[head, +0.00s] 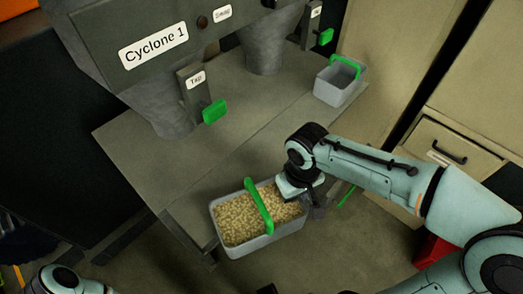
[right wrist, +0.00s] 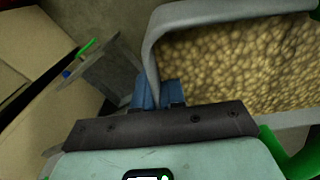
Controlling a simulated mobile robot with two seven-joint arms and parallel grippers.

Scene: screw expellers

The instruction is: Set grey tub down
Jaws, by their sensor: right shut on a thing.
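The grey tub (head: 266,242) has a green handle and is full of pale beige grains or nuts. It is at the near edge of the grey table (head: 235,152) in the head view. I cannot tell whether it touches the table or hangs just above or in front of it. My right gripper (head: 308,197) is shut on the tub's right-hand rim. In the right wrist view its blue fingertips (right wrist: 160,94) clasp the tub wall (right wrist: 200,14), with the contents beside them. The tub looks roughly level. My left gripper is out of view; only part of my left arm shows at bottom left.
A second grey tub (head: 338,91), apparently empty, sits at the table's far right. Drawers (head: 455,148) stand at right. The table between the tubs is clear.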

